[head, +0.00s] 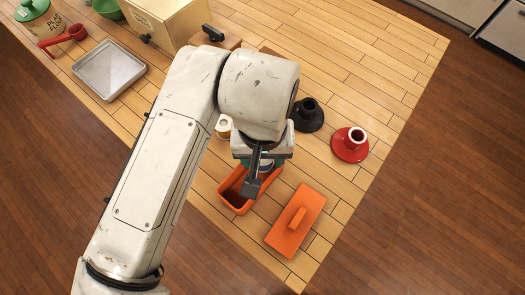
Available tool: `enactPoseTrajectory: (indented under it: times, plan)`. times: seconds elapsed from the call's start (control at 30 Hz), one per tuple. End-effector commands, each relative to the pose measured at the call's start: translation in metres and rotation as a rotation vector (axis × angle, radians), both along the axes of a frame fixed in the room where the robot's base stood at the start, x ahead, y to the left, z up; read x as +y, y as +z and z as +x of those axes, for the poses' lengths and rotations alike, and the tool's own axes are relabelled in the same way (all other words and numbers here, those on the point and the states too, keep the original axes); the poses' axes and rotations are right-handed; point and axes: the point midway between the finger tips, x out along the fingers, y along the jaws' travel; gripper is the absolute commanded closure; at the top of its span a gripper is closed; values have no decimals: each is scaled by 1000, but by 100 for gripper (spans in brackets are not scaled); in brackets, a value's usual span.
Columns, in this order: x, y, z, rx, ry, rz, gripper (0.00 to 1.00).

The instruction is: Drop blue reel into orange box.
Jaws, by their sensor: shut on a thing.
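The orange box (232,203) stands open, without its lid, near the table's front edge. My gripper (256,182) is over the box's far right part, pointing down. It is shut on the blue reel (266,168), of which only a small blue and white part shows beside the finger. The rest of the reel is hidden by my gripper and arm. I cannot tell how high the reel is above the box.
An orange lid (284,238) lies right of the box. A black reel (308,116) and a red reel (350,145) stand behind. A pale spool (224,127) is partly hidden by my arm. A metal tray (108,70) lies at left.

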Motion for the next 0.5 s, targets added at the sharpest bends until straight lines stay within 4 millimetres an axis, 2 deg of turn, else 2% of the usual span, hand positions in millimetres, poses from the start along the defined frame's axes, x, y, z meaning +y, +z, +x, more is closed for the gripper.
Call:
enactPoseTrajectory:
  times: [0.3, 0.33, 0.5]
  plan:
    - [0, 0, 0, 0, 0, 0, 76]
    - [0, 0, 0, 0, 0, 0, 46]
    - [0, 0, 0, 0, -1, 0, 30]
